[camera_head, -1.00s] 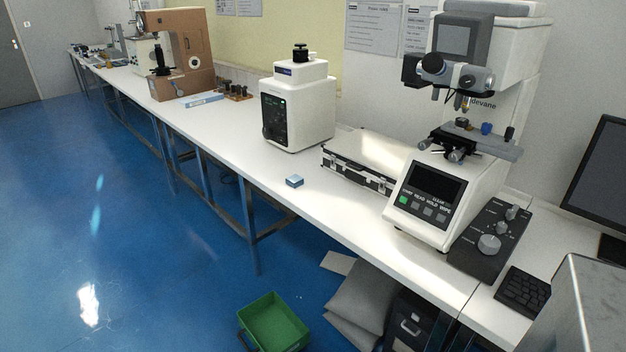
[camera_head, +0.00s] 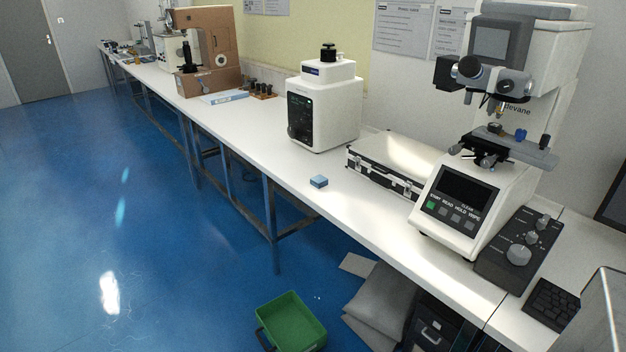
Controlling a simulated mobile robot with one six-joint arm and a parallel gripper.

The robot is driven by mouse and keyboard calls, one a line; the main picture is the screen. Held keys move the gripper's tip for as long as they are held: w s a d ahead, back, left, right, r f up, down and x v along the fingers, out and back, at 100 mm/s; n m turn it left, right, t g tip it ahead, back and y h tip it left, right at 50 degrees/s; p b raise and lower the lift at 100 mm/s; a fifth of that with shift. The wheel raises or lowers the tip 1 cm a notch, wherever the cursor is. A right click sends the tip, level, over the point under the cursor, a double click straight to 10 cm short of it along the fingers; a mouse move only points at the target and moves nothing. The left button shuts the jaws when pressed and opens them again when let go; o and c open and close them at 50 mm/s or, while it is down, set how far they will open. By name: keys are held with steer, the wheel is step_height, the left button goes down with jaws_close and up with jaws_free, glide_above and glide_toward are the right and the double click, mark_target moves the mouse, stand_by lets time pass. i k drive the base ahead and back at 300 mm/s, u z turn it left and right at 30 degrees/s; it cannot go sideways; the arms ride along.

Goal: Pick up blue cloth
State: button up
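A small blue block-shaped item (camera_head: 319,181), which looks like a folded blue cloth, lies on the white bench (camera_head: 345,203) near its front edge. It is left of the black-and-white case and in front of the white instrument with a dark front panel. Nothing touches it. My gripper is not in view.
The white instrument (camera_head: 326,105), the case (camera_head: 388,165) and a large hardness tester (camera_head: 461,205) stand on the bench. A control box (camera_head: 519,252) and keyboard (camera_head: 551,303) are at right. A green bin (camera_head: 292,322) sits on the blue floor, which is clear at left.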

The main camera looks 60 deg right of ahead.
mark_target(319, 181)
steer(key=i, duration=0.95)
steer(key=z, duration=0.05)
